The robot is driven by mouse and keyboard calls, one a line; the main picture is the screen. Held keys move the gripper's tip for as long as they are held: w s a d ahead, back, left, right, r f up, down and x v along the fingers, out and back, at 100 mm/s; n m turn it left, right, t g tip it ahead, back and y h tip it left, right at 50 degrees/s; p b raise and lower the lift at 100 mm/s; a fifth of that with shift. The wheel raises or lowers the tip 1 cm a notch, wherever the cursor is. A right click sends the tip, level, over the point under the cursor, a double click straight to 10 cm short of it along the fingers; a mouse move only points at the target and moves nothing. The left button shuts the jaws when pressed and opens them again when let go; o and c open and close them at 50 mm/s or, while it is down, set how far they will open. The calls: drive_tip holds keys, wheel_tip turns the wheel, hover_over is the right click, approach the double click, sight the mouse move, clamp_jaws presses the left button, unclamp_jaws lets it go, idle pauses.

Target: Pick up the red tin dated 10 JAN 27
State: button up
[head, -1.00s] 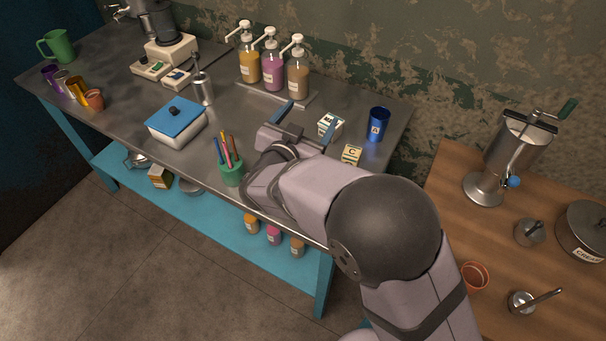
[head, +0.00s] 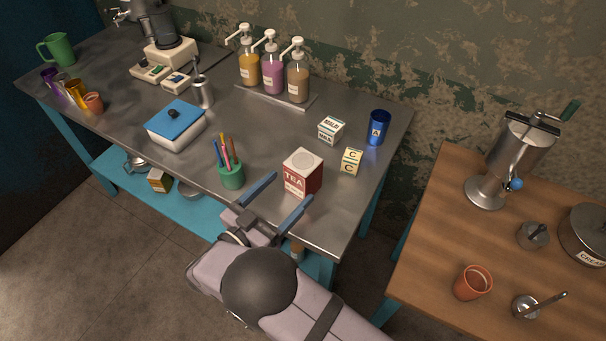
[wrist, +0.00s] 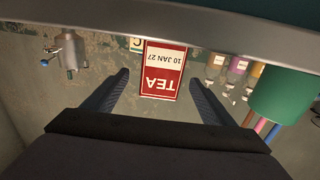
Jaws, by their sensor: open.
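The red tin (head: 302,174) stands upright near the front edge of the metal table, with a pale round lid and the word TEA on its side. In the wrist view the red tin (wrist: 162,82) appears upside down, and its white label reads 10 JAN 27. My gripper (head: 284,190) is open and empty, just in front of the tin at the table's front edge. In the wrist view my gripper's fingers (wrist: 160,80) stand apart on either side of the tin's image. I cannot tell how far the fingertips are from it.
A green cup of pens (head: 230,176) stands close left of the tin. A blue-lidded box (head: 176,126) is left. The table's right front corner is clear.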

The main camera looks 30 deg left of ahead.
sight(294, 182)
drive_tip(key=shift+w+d+r+p, duration=0.1)
drive_tip(key=shift+w+d+p, duration=0.1)
drive_tip(key=shift+w+p, duration=0.95)
drive_tip(key=shift+w+d+r+p, duration=0.15)
drive_tip(key=shift+w+p, duration=0.25)
drive_tip(key=shift+w, duration=1.35)
drive_tip(key=shift+w+f, duration=0.2)
drive_tip(key=shift+w, duration=0.55)
drive_tip(key=c, duration=1.3)
